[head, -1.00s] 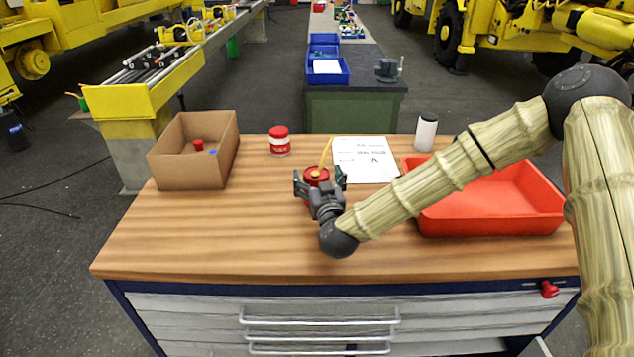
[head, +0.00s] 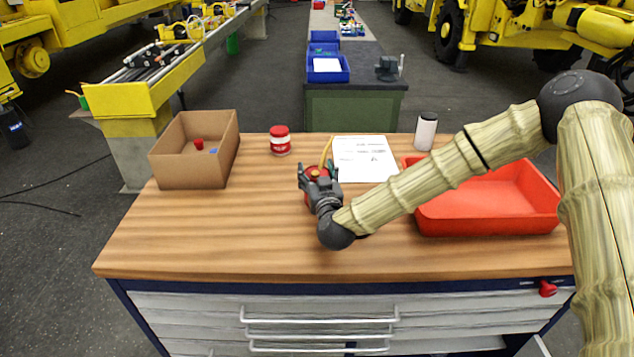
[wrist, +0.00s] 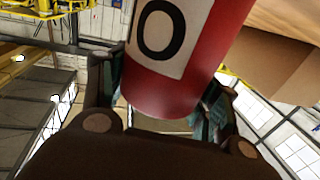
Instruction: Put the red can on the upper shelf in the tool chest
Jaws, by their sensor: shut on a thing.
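The red can (head: 315,172) has a thin yellow spout and is in my gripper, above the middle of the wooden worktop. In the wrist view the red can (wrist: 165,90) shows a white label with a black "O" and sits between the fingers, one on each side. My gripper (head: 319,178) is shut on it. The gripper hides part of the can, so I cannot tell whether its base touches the worktop. The tool chest (head: 190,301) is under the worktop, with light grey drawers and long handles. I cannot make out its upper shelf.
On the worktop (head: 200,235) are a cardboard box (head: 190,170), a red-and-white jar (head: 280,141), a paper sheet (head: 365,160), a white cylinder (head: 426,132) and a red tray (head: 490,222). A red knob (head: 547,289) is at the front right. The front left of the worktop is clear.

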